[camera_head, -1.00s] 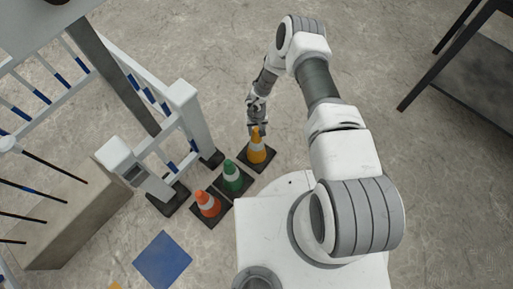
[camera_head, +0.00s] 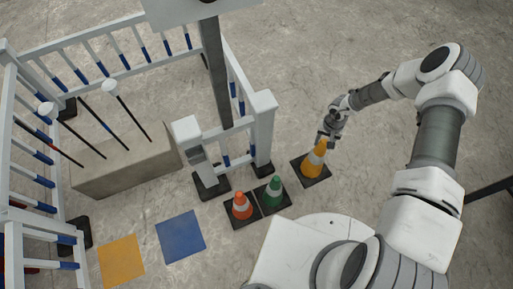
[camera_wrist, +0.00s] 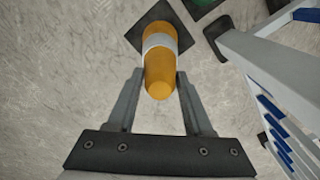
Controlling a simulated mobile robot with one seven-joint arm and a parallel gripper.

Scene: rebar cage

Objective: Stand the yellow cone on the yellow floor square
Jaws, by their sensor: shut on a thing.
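The yellow cone (camera_head: 314,160) has a white band and a dark square base. My gripper (camera_head: 331,137) is shut on its upper part from above. In the wrist view the cone (camera_wrist: 158,65) sits between the two fingers (camera_wrist: 158,88), tip toward the palm and base away. The cone looks slightly tilted in the head view; I cannot tell whether its base touches the floor. The yellow floor square (camera_head: 121,261) lies flat and bare at the lower left of the head view, well away from the cone.
A blue floor square (camera_head: 181,237) lies beside the yellow one. An orange cone (camera_head: 242,207) and a green cone (camera_head: 274,194) stand between the squares and my gripper. A white railing (camera_head: 263,130) encloses a concrete block with rods (camera_head: 125,162). Open floor lies beyond my arm.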

